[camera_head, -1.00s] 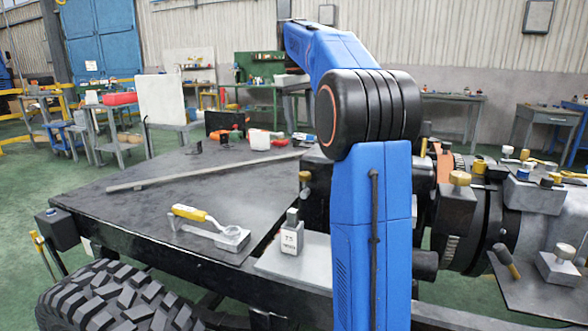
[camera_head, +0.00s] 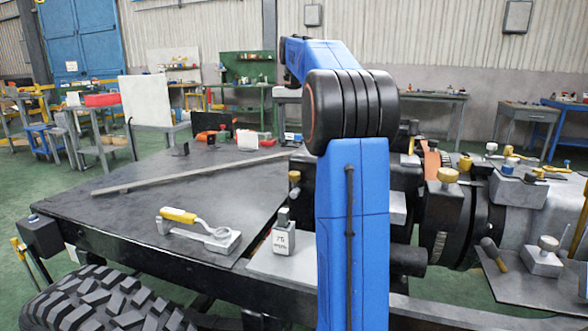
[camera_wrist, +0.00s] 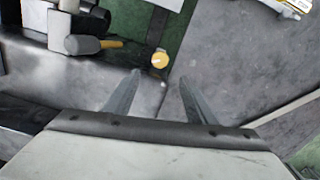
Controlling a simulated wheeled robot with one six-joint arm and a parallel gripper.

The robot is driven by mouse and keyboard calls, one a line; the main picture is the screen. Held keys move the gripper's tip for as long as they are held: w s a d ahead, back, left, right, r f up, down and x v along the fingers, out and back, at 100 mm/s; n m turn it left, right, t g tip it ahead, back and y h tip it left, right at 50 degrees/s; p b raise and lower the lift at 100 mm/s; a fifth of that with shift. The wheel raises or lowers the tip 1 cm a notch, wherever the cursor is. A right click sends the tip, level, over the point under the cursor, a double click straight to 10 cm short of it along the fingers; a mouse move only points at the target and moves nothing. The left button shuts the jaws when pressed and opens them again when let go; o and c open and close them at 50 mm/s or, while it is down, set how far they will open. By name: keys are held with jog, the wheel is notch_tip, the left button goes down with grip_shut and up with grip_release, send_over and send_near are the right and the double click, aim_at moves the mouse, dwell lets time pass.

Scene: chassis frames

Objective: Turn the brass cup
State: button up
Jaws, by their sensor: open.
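A round brass-coloured cup (camera_wrist: 160,60) shows near the top middle of the wrist view, beside the edge of a dark plate. What looks like the same brass top (camera_head: 294,177) stands on a dark post just left of my blue arm in the head view. My gripper (camera_wrist: 160,77) is open, with its two fingers apart and nothing between them. The cup appears just beyond the fingertips, roughly centred between them; the height gap cannot be told. In the head view my gripper cannot be made out.
A mallet (camera_wrist: 90,44) lies left of the cup in the wrist view. On the dark plate (camera_head: 140,208) are a yellow-handled clamp (camera_head: 190,217) and a long bar (camera_head: 180,176). A marked block (camera_head: 284,240) stands near my arm. Another brass knob (camera_head: 447,175) is right of it.

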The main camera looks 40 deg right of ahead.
aim_at(295, 172)
notch_tip(295, 172, down, 12)
jog(key=shift+f, duration=0.1)
dwell(0.4)
jog(key=shift+c, duration=0.5)
jog(key=c, duration=0.9)
